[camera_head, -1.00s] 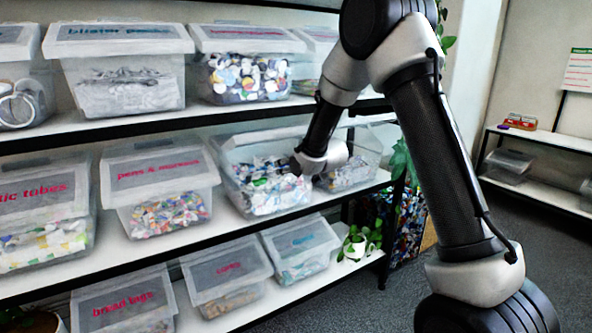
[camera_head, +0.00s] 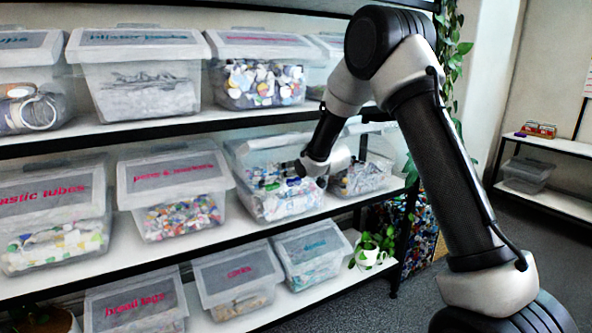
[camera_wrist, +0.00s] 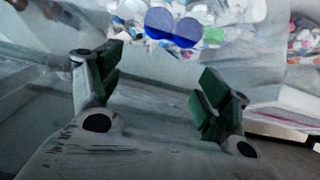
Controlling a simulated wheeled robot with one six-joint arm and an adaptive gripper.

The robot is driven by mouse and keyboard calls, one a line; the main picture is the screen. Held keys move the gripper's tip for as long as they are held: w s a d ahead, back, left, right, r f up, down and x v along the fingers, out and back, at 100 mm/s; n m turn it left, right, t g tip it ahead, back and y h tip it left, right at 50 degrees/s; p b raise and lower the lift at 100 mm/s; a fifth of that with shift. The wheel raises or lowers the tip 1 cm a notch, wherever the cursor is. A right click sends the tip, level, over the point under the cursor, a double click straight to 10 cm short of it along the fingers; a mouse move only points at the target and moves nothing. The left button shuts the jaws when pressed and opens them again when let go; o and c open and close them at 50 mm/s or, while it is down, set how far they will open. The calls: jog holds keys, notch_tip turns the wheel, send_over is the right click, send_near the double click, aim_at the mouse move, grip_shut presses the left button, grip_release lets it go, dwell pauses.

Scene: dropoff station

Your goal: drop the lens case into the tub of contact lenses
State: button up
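The open tub of small mixed pieces (camera_head: 282,212) stands on the middle shelf with its lid tilted up behind. My gripper (camera_head: 312,168) is at the tub's upper right side, its fingers hard to make out in the head view. In the wrist view, my gripper's two green-padded fingers (camera_wrist: 160,86) are spread wide with nothing between them. A blue two-disc piece that looks like the lens case (camera_wrist: 172,27) lies among the pale pieces in the tub, beyond the fingertips and apart from them.
A pens and markers tub (camera_head: 175,190) stands left of the open tub, and another tub (camera_head: 362,180) stands close on its right. The upper shelf (camera_head: 180,122) runs above. Labelled tubs and a potted plant (camera_head: 368,254) are on the lower shelf. Grey floor is clear at right.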

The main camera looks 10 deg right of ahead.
jog(key=shift+s, duration=0.1)
jog(key=v, duration=1.1)
jog(key=shift+s+r, duration=0.2)
jog(key=shift+s, duration=0.15)
jog(key=shift+d, duration=0.1)
